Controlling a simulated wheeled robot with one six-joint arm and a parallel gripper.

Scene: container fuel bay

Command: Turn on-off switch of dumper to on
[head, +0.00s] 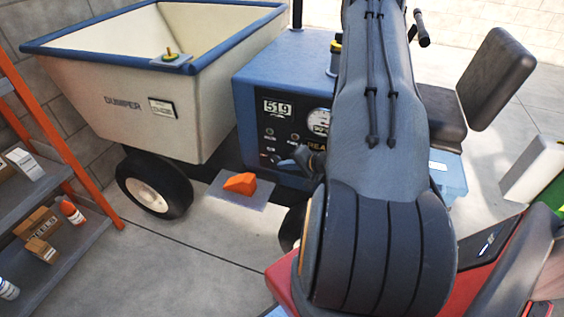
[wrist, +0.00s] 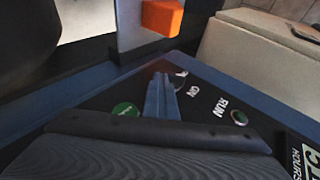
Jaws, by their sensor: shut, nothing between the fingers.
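The dumper has a cream hopper (head: 130,75) with a blue rim and a blue engine housing (head: 262,82). Its black control panel (head: 285,122) faces me, with a 519 plate and a round gauge. My gripper (head: 291,157) is shut and empty at the panel's lower part. In the wrist view, its fingertips (wrist: 160,96) lie close to a round dark switch (wrist: 181,82) beside the printed word ON. The fingers partly hide this switch, so I cannot tell its setting or whether they touch it. A green round part (wrist: 126,109) lies left of the fingers.
An orange wedge (head: 239,183) sits on a grey plate (head: 259,199) near the panel; it also shows in the wrist view (wrist: 162,17). An orange-framed shelf (head: 85,172) stands left. A black seat (head: 494,78) is at right. Open floor lies in front.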

